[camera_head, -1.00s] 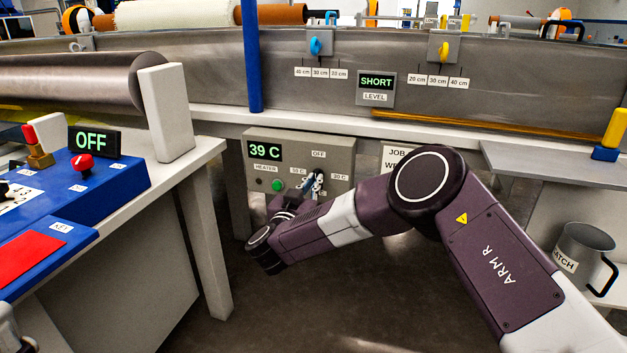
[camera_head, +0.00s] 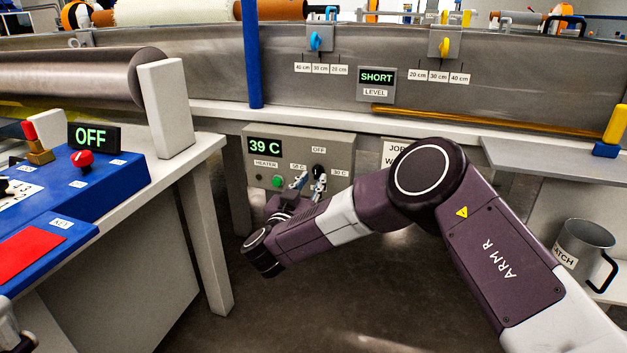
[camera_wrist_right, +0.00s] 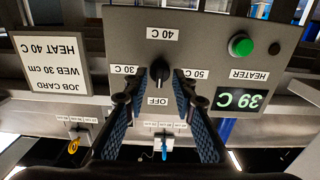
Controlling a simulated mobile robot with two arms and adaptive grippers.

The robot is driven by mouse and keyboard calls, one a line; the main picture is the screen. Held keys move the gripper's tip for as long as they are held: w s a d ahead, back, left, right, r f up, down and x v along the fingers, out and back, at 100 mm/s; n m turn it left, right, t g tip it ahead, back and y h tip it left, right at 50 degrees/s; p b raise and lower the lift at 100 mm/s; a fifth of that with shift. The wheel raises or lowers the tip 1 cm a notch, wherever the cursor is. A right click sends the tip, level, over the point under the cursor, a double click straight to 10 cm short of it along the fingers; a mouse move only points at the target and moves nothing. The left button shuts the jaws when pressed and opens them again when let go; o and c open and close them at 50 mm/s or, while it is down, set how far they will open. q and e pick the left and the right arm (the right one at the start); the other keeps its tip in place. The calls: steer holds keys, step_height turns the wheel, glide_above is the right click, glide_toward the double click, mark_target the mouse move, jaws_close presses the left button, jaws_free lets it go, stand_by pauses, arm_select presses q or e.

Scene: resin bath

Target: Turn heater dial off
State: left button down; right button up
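The heater dial (camera_head: 319,171) is a black knob on the grey heater box (camera_head: 345,150). In the right wrist view, which is upside down, the dial (camera_wrist_right: 160,71) has its narrow end towards the OFF label (camera_wrist_right: 158,101). My right gripper (camera_head: 309,180) is in front of the dial. In the wrist view my right gripper (camera_wrist_right: 159,76) is open, with one finger on each side of the dial and gaps between. The temperature display (camera_head: 265,147) reads 39 C.
A green button (camera_head: 278,182) sits left of the dial. A job card (camera_wrist_right: 52,63) hangs beside the box. A white table leg (camera_head: 207,250) and blue console (camera_head: 80,185) stand at left. A catch mug (camera_head: 584,243) stands at right. The floor below is clear.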

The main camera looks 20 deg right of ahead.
steer(key=v, duration=1)
steer(key=shift+s+a, duration=0.15)
